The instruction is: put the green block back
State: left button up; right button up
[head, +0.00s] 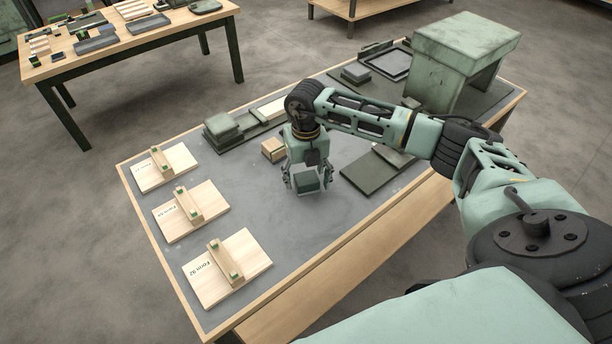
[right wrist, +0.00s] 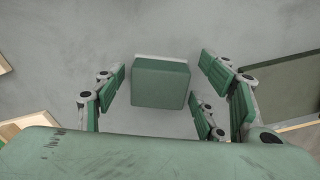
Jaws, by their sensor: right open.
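The green block (head: 306,182) is at my right gripper (head: 309,184), over the grey mat of the table. In the right wrist view the block (right wrist: 160,84) shows a flat green face with a pale strip along its far edge. The gripper is open and points down. I cannot tell whether the block rests on the mat. My left gripper is not in view.
Three wooden boards with small uprights, the nearest being one board (head: 249,282), line the table's left side. A small wooden block (head: 273,149) is left of the gripper. Dark green plates (head: 368,173) lie right of it. A large green stand (head: 461,55) is at the far right.

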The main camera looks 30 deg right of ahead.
aim_at(306, 176)
jog(key=shift+r, duration=0.15)
notch_tip(306, 176, up, 12)
jog(key=b, duration=0.1)
dwell(0.5)
dwell(0.4)
